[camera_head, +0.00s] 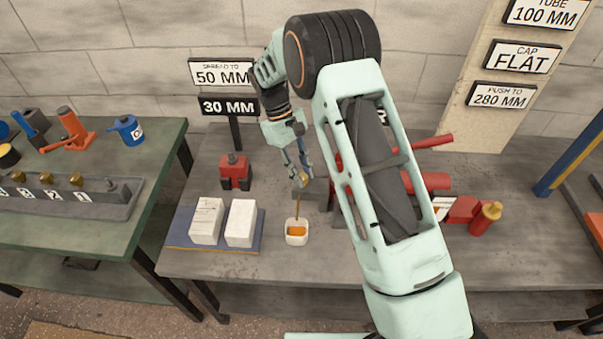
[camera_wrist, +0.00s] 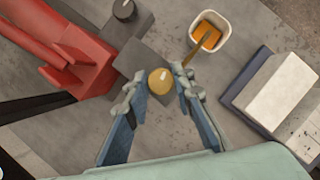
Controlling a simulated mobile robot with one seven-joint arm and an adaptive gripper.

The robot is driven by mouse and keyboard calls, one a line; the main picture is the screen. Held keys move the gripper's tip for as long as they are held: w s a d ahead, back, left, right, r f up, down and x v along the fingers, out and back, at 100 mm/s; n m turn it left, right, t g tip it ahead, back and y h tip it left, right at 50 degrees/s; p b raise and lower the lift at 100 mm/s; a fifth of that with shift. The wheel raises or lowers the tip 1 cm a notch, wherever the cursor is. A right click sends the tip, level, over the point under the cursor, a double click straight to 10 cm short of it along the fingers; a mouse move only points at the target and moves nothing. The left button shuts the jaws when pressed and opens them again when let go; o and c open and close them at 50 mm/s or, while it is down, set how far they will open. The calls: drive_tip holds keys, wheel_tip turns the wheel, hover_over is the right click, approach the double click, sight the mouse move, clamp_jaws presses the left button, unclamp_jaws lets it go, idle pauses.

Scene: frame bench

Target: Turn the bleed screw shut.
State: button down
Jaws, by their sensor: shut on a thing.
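The bleed screw is a round brass knob with a pale line on top; it shows in the wrist view (camera_wrist: 160,81) at the end of a grey block (camera_wrist: 144,58). My gripper (camera_wrist: 158,84) is shut on the bleed screw, one finger on each side. In the head view my gripper (camera_head: 302,172) reaches down to the brass screw (camera_head: 303,181) at the bench's middle. The red tool body (camera_wrist: 70,45) joins the grey block, which also carries a black knob (camera_wrist: 123,9). My arm hides much of the red tool in the head view.
A white cup (camera_head: 297,239) of orange liquid with a stick stands close in front. Two white blocks (camera_head: 240,222) sit on a blue mat (camera_head: 216,249) to the left. A red jack-like item (camera_head: 235,172) stands behind them. Signs (camera_head: 222,73) rise at the back.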

drive_tip(key=shift+w+m+g+y, duration=0.1)
drive_tip(key=shift+m+g+y, duration=0.3)
drive_tip(key=shift+m, duration=0.9)
drive_tip(key=c, duration=1.7)
unclamp_jaws()
drive_tip(key=shift+o, duration=0.2)
drive_tip(key=v, duration=1.2)
drive_tip(key=shift+d+r, duration=0.1)
